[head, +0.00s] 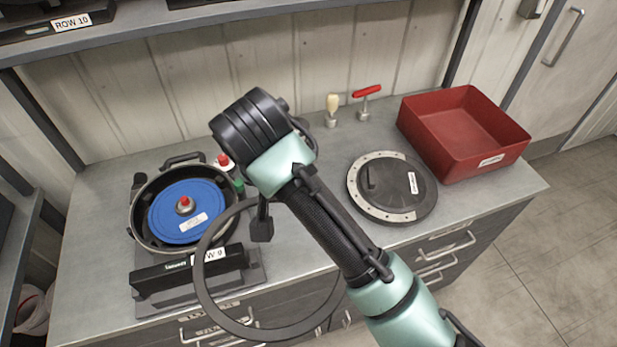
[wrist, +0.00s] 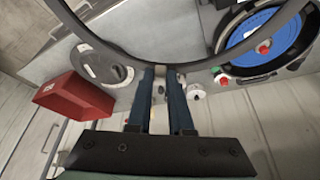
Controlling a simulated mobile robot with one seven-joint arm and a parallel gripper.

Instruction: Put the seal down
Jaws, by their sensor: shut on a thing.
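The seal is a large thin dark grey ring (head: 203,292). My gripper (head: 262,226) is shut on one edge of it. In the head view the ring hangs in front of the bench's front edge, apart from the bench top. In the wrist view the ring (wrist: 98,45) curves across the top, and its near edge lies between the fingertips of my gripper (wrist: 161,70). My arm hides part of the ring in the head view. The seed meter, a round black housing (head: 140,222) with a blue disc (head: 180,222), sits at the bench's left.
A round black cover (head: 398,178) with a pale rim lies right of centre on the grey bench (head: 320,185). A red bin (head: 455,165) stands at the back right. A red T-handled tool (head: 366,92) and a pale-handled tool (head: 333,104) stand at the back. Bare bench lies around the cover.

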